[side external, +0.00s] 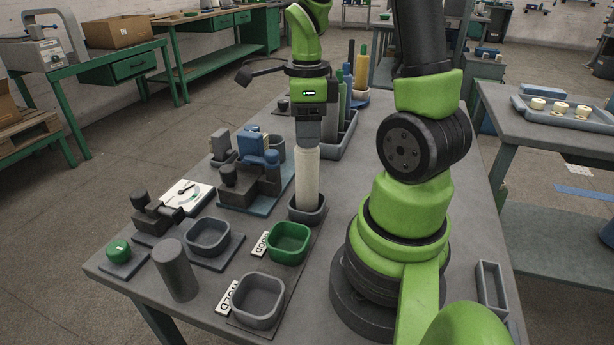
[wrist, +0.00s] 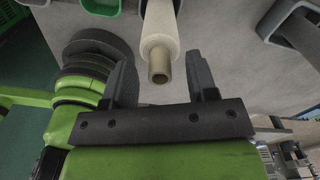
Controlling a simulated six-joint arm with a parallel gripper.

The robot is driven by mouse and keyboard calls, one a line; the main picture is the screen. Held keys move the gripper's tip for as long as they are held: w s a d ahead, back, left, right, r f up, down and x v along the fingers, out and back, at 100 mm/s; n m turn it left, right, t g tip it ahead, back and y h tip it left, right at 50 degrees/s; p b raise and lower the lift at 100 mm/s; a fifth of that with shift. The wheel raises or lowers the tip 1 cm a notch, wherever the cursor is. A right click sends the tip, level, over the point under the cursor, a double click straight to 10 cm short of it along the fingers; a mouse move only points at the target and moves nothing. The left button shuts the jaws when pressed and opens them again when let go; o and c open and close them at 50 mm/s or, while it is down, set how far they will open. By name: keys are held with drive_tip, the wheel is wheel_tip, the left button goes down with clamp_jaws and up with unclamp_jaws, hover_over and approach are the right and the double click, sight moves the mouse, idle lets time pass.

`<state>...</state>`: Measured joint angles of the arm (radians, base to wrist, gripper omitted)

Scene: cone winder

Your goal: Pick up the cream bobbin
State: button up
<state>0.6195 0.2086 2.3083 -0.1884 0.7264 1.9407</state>
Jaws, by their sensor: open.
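The cream bobbin (side external: 306,178) is a tall pale cylinder standing upright, its lower end in a small dark grey bin (side external: 307,215). My gripper (side external: 308,138) is directly above it, pointing down, with the fingertips at about the height of its top. In the wrist view the bobbin (wrist: 160,33) shows a bare tube end between the two open fingers of my gripper (wrist: 161,62), with a gap on each side. The side view cannot show whether the fingers touch it.
A green bin (side external: 289,243) and a grey bin (side external: 258,300) stand in front, with another grey bin (side external: 208,237) to the left. A blue-based fixture (side external: 255,175) is close on the left. A rack with upright cylinders (side external: 342,130) stands behind.

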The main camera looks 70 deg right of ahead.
drive_tip(key=shift+f, duration=0.4)
drive_tip(key=shift+c, duration=0.3)
drive_tip(key=c, duration=0.9)
drive_tip(key=shift+r, duration=0.2)
wheel_tip(320, 180, up, 16)
drive_tip(key=shift+w, duration=0.1)
